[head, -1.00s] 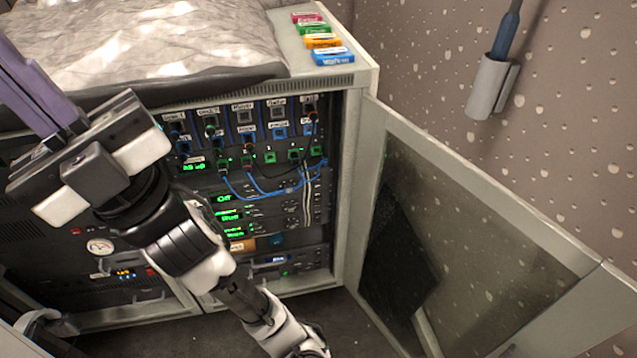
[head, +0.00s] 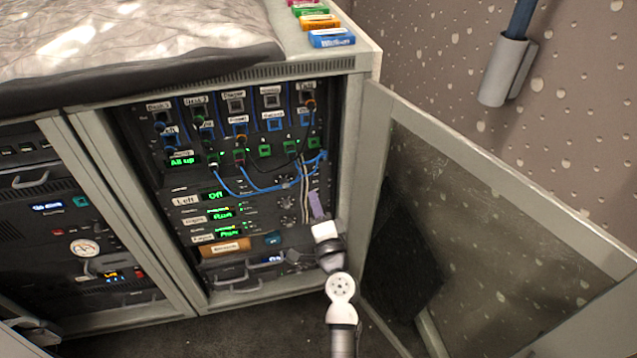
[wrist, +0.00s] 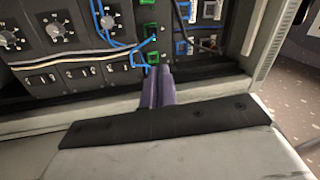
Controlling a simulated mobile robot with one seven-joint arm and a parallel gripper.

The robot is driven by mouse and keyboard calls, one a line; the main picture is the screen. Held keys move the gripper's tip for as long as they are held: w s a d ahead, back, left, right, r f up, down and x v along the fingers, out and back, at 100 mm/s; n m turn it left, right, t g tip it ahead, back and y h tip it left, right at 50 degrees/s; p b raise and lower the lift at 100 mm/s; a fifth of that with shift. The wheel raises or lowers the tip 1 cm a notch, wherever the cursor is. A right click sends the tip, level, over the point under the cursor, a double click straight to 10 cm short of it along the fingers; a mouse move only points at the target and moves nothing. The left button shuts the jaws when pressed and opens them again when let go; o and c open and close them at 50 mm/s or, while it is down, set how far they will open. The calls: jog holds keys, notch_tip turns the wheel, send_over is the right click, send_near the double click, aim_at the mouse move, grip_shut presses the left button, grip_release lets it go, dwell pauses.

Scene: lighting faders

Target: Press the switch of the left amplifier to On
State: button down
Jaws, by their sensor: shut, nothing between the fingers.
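The left amplifier (head: 253,197) is the unit labelled "Left" in the rack, and its green display (head: 215,195) reads "Off". In the head view its switch is too small to make out. The wrist view is turned sideways and shows a row of small rocker switches (wrist: 78,73) beside a row of knobs (wrist: 57,27). The rocker nearest the fingers (wrist: 116,67) appears to belong to the top unit, but its position cannot be read. My gripper (head: 314,194) is shut and empty at the rack's right side. Its purple fingers (wrist: 160,70) point at the panel, beside the switches.
Blue cables (head: 255,188) hang from green sockets (head: 313,143) above the amplifiers. Other units with "Run" displays (head: 222,213) sit below. The open cabinet door (head: 480,170) stands right of my arm, near the cabinet's right post (head: 355,130).

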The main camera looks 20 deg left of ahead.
jog(key=d+f+m+h, duration=0.1)
jog(key=d+f+m, duration=0.1)
jog(key=d+f, duration=0.2)
notch_tip(320, 180, down, 3)
jog(key=shift+s+d+r+m+g, duration=0.2)
jog(key=shift+d+m+g, duration=0.1)
jog(key=shift+d, duration=0.1)
jog(key=shift+w+a, duration=0.1)
jog(key=shift+w, duration=0.05)
jog(key=p, duration=0.4)
send_near(316, 174)
jog(key=x, duration=0.6)
jog(key=shift+w+a+r, duration=0.15)
jog(key=shift+w+a, duration=0.05)
jog(key=shift+w, duration=0.15)
